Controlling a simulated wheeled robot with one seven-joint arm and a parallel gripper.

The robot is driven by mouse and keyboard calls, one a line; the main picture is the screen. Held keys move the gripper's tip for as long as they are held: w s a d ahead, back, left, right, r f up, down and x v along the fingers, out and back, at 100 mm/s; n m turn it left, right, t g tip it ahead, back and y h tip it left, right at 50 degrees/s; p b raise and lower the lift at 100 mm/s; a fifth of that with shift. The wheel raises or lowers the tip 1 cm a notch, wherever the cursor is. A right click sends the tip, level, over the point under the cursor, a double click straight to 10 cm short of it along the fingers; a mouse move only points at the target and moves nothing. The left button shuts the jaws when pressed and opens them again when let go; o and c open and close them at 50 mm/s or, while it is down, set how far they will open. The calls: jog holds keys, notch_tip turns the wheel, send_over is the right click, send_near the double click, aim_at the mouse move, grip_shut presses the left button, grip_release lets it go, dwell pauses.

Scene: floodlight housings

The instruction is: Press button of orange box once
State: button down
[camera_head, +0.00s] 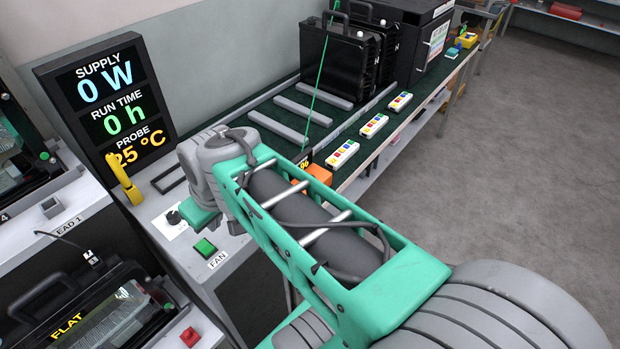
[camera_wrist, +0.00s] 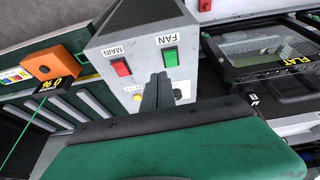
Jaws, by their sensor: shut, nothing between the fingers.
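The orange box (camera_head: 319,174) stands near the front edge of the green bench in the head view, partly hidden behind my arm. In the wrist view the orange box (camera_wrist: 50,63) is at the left, with a small dark round spot on its face. A black display with yellow characters (camera_wrist: 47,83) is beside it. My gripper (camera_wrist: 158,78) is shut and empty in the wrist view. Its fingers appear over the grey control panel, apart from the orange box and to its right. In the head view the fingertips are hidden.
The grey panel carries a green FAN button (camera_head: 205,248), a dark knob (camera_head: 173,218) and a yellow lever (camera_head: 124,179). The wrist view also shows a red MAIN button (camera_wrist: 121,67). White button strips (camera_head: 342,154) line the bench edge. Black housings (camera_head: 338,62) stand behind.

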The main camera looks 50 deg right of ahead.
jog(key=w+d+f+n+t+b, duration=0.1)
jog(key=w+d+n+b, duration=0.1)
jog(key=w+d, duration=0.65)
jog(key=s+d+f+n+t+h+b, duration=0.1)
jog(key=s+d+t, duration=0.1)
jog(key=d, duration=1.1)
jog(key=s+d+f+n+t+h+b, duration=0.1)
jog(key=s+d+n, duration=0.1)
jog(key=d, duration=1.1)
jog(key=shift+f+t, duration=0.35)
jog(key=shift+t, duration=0.05)
notch_tip(320, 180, down, 8)
jog(key=b, duration=0.4)
jog(key=shift+r, duration=0.1)
jog(key=shift+f+b, duration=0.5)
jog(key=shift+f, duration=0.05)
jog(key=shift+a+f, duration=0.1)
jog(key=shift+f+b, duration=0.3)
jog(key=shift+b, duration=0.35)
